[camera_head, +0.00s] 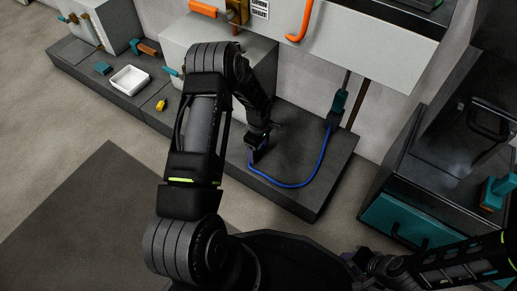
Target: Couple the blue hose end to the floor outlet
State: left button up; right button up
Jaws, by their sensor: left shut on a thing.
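The blue hose (290,186) lies in a loop over the dark grey plinth. My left gripper (257,152) points down at the hose's left end, low over the plinth, and is shut on that end. The gripper and my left arm hide most of the held end. I cannot make out a floor outlet; my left arm covers part of the plinth. My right gripper (366,263) is at the lower right, apart from the hose; its fingers are too dark to read.
The plinth (318,197) ends just right of the hose. A white tray (130,80), a yellow piece (161,105) and a teal block (103,68) are at left. An orange handle (303,22) hangs above. A dark cabinet with a teal drawer (402,222) stands at right.

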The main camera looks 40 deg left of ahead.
aim_at(258, 151)
pick_arm(q)
jog(key=o, duration=1.3)
jog(key=shift+r, duration=0.1)
notch_tip(258, 151, up, 8)
jog(key=p, duration=0.3)
jog(key=shift+p, duration=0.3)
jog(key=shift+f, duration=0.2)
